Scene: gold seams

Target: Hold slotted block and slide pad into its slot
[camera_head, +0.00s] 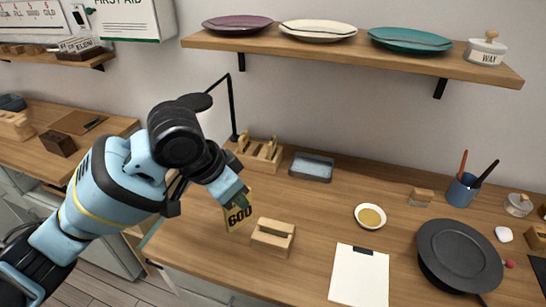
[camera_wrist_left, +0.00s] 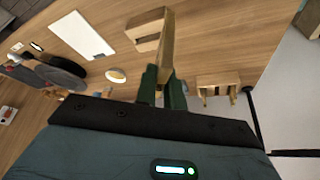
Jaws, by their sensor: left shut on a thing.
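The slotted wooden block (camera_head: 272,237) stands on the workbench with a groove along its top. It also shows in the left wrist view (camera_wrist_left: 145,42). My left gripper (camera_head: 241,203) is shut on the thin tan pad marked 600 (camera_head: 237,217) and holds it upright, to the left of the block. In the left wrist view the pad (camera_wrist_left: 167,48) stands out from between the green fingertips (camera_wrist_left: 163,88) and overlaps the block's edge in the picture. The pad is outside the slot. My right gripper is not in view.
A wooden rack (camera_head: 262,155) and a grey tray (camera_head: 311,167) stand behind. A white sheet (camera_head: 359,276), a bowl (camera_head: 370,216) and a dark pan (camera_head: 457,254) lie to the right. A shelf (camera_head: 350,53) with plates hangs above. Bench around the block is clear.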

